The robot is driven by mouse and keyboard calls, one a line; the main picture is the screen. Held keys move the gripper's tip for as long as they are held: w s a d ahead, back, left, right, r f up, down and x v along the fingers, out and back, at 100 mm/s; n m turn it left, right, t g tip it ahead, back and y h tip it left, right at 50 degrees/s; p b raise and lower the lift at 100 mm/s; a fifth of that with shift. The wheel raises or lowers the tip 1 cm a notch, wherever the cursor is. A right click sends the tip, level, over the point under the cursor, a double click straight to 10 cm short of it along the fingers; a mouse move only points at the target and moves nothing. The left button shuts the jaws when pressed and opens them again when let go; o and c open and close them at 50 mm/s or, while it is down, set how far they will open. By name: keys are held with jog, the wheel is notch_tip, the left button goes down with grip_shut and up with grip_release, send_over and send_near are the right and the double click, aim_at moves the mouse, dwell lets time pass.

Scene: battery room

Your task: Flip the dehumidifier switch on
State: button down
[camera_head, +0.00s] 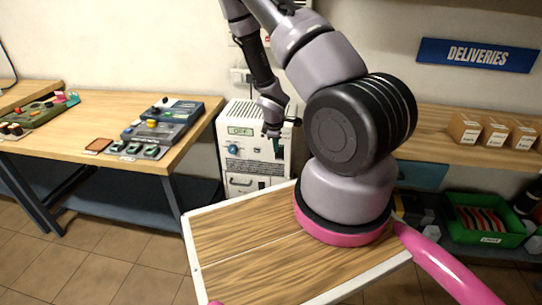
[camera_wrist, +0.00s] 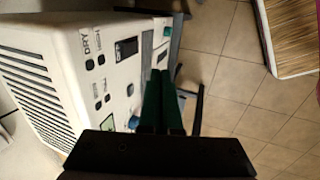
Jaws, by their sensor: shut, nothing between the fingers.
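The dehumidifier is a white box (camera_head: 238,165) standing on the floor between the wooden table and the shelf. Its front has a green display (camera_head: 240,131), a blue knob (camera_head: 232,149) and vents on top. In the wrist view its front fills the left side, with the blue knob (camera_wrist: 133,122) low and a dark rectangular switch (camera_wrist: 126,48) higher up. My gripper (camera_head: 277,153) is at the front's right part and partly covers it. In the wrist view its green fingers (camera_wrist: 161,73) are together and empty, beside the switch. I cannot tell whether they touch the panel.
A wooden table (camera_head: 100,127) with control boxes (camera_head: 172,117) stands at left. A shelf (camera_head: 435,137) with cardboard boxes (camera_head: 465,128) is at right, with a green crate (camera_head: 490,238) below. My own wooden deck fills the front. Tiled floor (camera_head: 95,262) is clear at left.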

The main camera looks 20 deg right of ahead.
aim_at(279, 155)
dwell(0.3)
jog(key=x, duration=0.3)
jog(key=w+x, duration=0.1)
jog(key=x, duration=0.3)
jog(key=d+x, duration=0.1)
jog(key=x, duration=0.3)
jog(key=shift+w+r, duration=0.3)
jog(key=shift+r, duration=0.05)
jog(key=shift+w+d+f, duration=0.1)
jog(key=shift+w+d, duration=0.35)
jog(key=shift+w, duration=0.25)
jog(key=shift+w+d+f, duration=0.15)
jog(key=shift+w+d, duration=0.05)
jog(key=shift+w, duration=0.05)
